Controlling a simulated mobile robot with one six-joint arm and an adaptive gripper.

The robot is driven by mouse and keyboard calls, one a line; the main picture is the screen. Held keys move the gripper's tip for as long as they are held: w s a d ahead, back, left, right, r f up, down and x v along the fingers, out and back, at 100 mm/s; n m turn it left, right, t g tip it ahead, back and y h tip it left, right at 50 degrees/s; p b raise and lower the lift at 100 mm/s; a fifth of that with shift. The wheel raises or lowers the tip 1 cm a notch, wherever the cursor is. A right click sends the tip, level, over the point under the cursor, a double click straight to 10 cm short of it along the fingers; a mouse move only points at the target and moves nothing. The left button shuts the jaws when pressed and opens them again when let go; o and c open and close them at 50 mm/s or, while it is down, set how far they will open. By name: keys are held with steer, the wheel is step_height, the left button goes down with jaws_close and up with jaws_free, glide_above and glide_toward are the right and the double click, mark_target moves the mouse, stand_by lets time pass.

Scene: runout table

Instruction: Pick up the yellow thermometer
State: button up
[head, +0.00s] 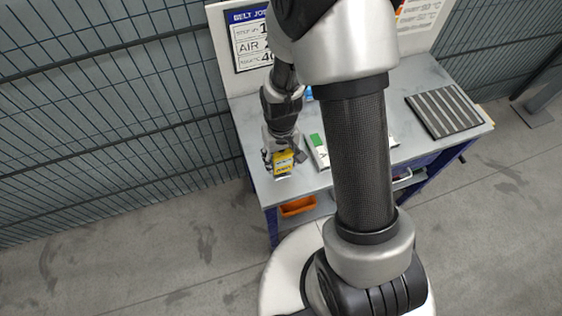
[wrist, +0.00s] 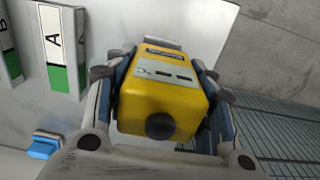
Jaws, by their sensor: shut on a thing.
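The yellow thermometer (wrist: 163,88) is a boxy yellow body with a grey label panel and a dark round end facing the wrist camera. My gripper (wrist: 160,72) is shut on it, with one finger against each side. In the head view the thermometer (head: 284,162) shows in my gripper (head: 283,154) over the left front part of the grey table (head: 249,129). I cannot tell whether it touches the tabletop. Its far end is partly hidden in the wrist view.
A white and green block marked A (wrist: 62,50) stands on the table beside my gripper, with another at the left edge. A blue object (wrist: 44,145) lies nearby. A dark ribbed mat (head: 444,110) is at the table's right. A mesh fence (head: 110,100) stands at left.

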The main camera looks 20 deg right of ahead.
steer(key=shift+c, duration=1)
steer(key=shift+r, duration=0.1)
steer(key=shift+w+r, duration=0.1)
steer(key=shift+r, duration=0.15)
step_height(320, 180, up, 19)
steer(key=p, duration=0.5)
steer(key=shift+r, duration=0.2)
